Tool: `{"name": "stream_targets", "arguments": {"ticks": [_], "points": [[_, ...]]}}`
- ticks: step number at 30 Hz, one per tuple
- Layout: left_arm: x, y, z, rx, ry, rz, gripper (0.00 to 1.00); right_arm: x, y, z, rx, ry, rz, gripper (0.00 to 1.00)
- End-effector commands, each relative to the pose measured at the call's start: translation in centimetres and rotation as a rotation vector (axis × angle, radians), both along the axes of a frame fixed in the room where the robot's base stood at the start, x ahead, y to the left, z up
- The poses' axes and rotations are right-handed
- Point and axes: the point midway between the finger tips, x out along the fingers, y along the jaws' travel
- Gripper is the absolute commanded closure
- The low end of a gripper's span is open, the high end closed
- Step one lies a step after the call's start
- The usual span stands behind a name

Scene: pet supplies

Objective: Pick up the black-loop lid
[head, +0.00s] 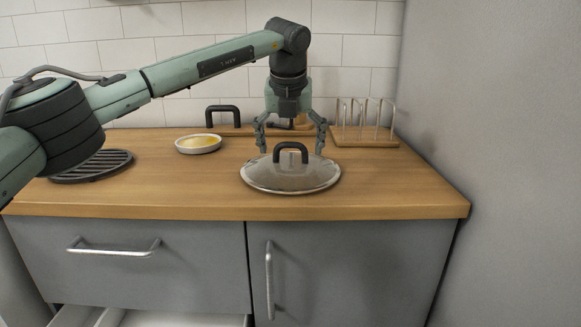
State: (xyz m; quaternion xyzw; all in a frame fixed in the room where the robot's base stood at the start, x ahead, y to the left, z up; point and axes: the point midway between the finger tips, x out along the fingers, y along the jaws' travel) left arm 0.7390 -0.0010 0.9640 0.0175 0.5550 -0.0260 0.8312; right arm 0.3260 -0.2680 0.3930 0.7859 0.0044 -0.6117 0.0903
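The lid (268,180) is a round, shiny, see-through dome with a metal rim, lying flat on the wooden counter near its front. A black loop handle (291,146) stands upright on its top. My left gripper (291,150) points down over the lid, with its two fingers wide apart to the left and right of the loop. The fingertips appear clear of the loop; whether they hang above or slightly behind the lid is hard to tell. My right gripper is not in view.
A white dish with yellow contents (199,144) and a dark slatted round trivet (92,166) lie to the left. Another black loop (222,113) stands at the back. A wire rack on a wooden base (366,141) stands back right. The counter right of the lid is clear.

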Motion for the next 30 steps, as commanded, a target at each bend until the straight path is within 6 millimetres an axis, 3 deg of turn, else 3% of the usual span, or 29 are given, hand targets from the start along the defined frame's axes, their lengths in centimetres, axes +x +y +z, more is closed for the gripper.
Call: {"name": "stream_targets", "arguments": {"ticks": [2, 20, 30], "points": [[-0.02, -0.02, 0.01, 0.000, 0.000, 0.000, 0.18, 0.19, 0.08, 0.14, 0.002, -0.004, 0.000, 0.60], [-0.03, -0.04, 0.05, -0.001, 0.000, 0.000, 0.92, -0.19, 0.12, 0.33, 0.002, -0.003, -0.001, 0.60], [0.01, -0.06, 0.51, -0.002, -0.003, -0.001, 0.94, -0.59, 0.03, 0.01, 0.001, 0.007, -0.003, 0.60]]}}
